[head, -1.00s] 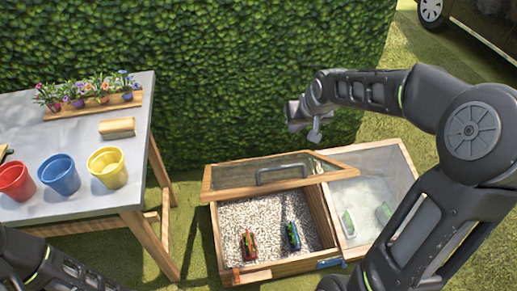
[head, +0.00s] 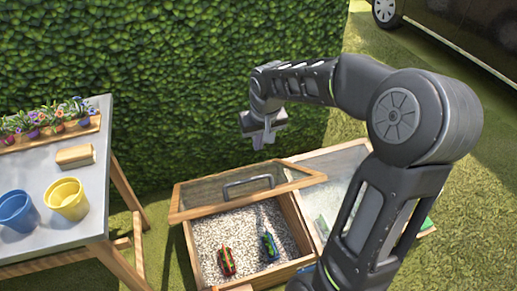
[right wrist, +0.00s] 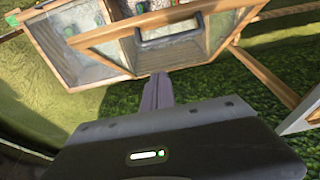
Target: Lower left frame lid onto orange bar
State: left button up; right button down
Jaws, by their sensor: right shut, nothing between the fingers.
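The left frame lid (head: 214,195) is a glass pane in a wooden frame with a dark handle (head: 248,187). It sits raised and tilted over the back of the left, gravel-filled compartment (head: 210,232), whose front is uncovered. The handle also shows in the right wrist view (right wrist: 168,38). My right gripper (head: 263,138) is shut and empty, above and behind the lid, apart from it; its closed fingers (right wrist: 157,92) show in the wrist view. An orange piece at the box's front edge (head: 238,288) is mostly cut off at the bottom. My left gripper is out of view.
The right compartment has a pale pane (head: 335,165), partly behind my right arm. A table (head: 85,205) with pots stands left. A hedge (head: 190,90) rises behind.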

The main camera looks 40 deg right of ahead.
aim_at(237, 183)
jog(key=x, duration=0.3)
jog(key=s+x, duration=0.1)
jog(key=x, duration=0.3)
jog(key=s+x, duration=0.1)
jog(key=x, duration=0.3)
jog(key=shift+a+f+b, duration=0.25)
jog(key=shift+a+b, duration=0.05)
jog(key=shift+s+a+f, duration=0.1)
jog(key=shift+s+f, duration=0.05)
jog(key=shift+f, duration=0.3)
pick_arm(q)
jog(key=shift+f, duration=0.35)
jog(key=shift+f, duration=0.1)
